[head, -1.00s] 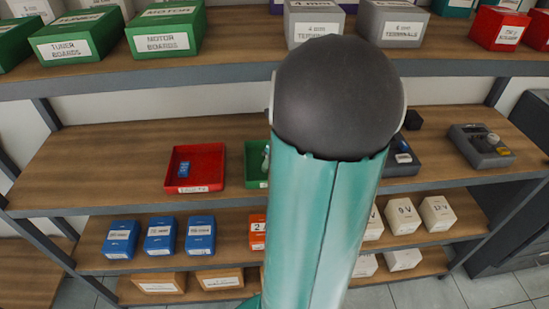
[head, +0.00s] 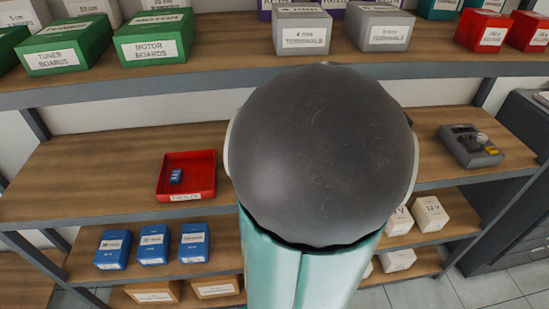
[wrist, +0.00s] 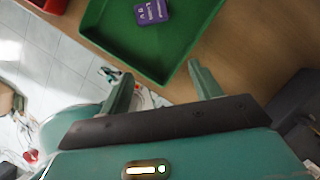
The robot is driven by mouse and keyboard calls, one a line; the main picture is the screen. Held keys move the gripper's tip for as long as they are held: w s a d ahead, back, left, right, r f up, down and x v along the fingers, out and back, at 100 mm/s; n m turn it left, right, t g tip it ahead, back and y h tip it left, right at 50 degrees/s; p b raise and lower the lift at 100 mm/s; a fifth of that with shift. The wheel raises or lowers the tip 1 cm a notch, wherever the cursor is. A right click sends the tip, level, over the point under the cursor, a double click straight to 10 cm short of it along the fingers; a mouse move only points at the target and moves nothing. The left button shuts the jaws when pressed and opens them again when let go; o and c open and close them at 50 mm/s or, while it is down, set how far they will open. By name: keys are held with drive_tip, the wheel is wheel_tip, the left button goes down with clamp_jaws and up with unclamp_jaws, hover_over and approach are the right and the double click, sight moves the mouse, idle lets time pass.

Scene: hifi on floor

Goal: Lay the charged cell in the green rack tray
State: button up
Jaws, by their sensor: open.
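The green rack tray (wrist: 120,38) shows in the wrist view at the top. A purple cell (wrist: 153,11) with white print lies flat on its floor. I cannot tell its charge from the print. My gripper (wrist: 163,82) is open and empty, its two fingers spread near the tray's front rim and apart from the cell. In the head view my own arm hides the green tray, the purple cell and the gripper.
A red tray (head: 187,191) holding a small blue cell (head: 176,176) stands on the middle shelf. A grey device (head: 470,146) sits at the shelf's right. Blue boxes (head: 153,245) stand below; labelled boxes, including a green one (head: 155,37), line the upper shelf. Shelf left of the red tray is clear.

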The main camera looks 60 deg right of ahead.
drive_tip(key=shift+s+a, duration=0.2)
drive_tip(key=shift+s, duration=2.55)
